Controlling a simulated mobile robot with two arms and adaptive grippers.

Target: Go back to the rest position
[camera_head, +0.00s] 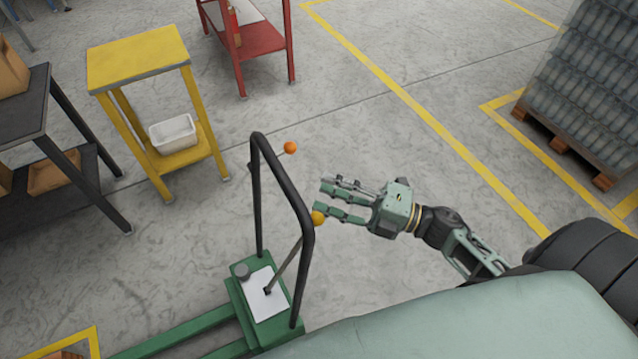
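My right gripper (342,203) is in the middle of the view, with its arm coming in from the right. Its two green fingers point left and are apart, with nothing seen between them. The fingertips are close to a lever with a yellow ball knob (318,218); I cannot tell whether they touch it. The lever rises from a white plate (266,295) on a green base, beside a black tube frame (305,229). My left gripper is not in view.
A second lever has an orange knob (290,147). A yellow table (138,57) holds a white bin (173,134) on its lower shelf.

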